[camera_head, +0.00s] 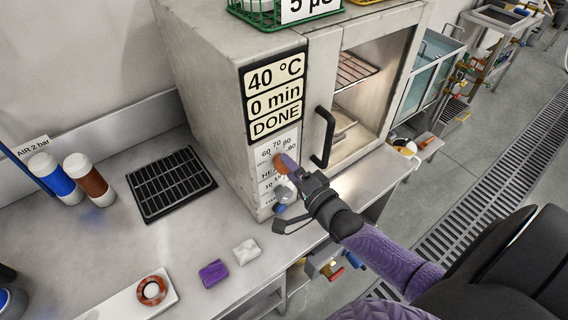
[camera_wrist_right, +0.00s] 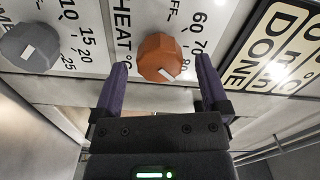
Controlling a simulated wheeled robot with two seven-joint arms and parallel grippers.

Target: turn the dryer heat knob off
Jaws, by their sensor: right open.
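The orange heat knob (camera_wrist_right: 160,57) sits on the dryer's white dial panel, beside the word HEAT. Its white pointer mark faces down and slightly right in the right wrist view, near the 80. OFF is printed at the top edge there. In the head view the orange knob (camera_head: 279,164) is partly hidden behind a purple finger. My right gripper (camera_wrist_right: 162,66) is open, one purple finger on each side of the knob, with visible gaps; contact cannot be told. The dryer (camera_head: 212,85) has a display reading 40 °C, 0 min, DONE. My left gripper is not in view.
A grey timer knob (camera_wrist_right: 30,46) is beside the heat knob. The dryer's black door handle (camera_head: 323,138) stands out right of the panel. A black rack (camera_head: 171,184), a purple block (camera_head: 213,273) and a white block (camera_head: 247,251) lie on the bench.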

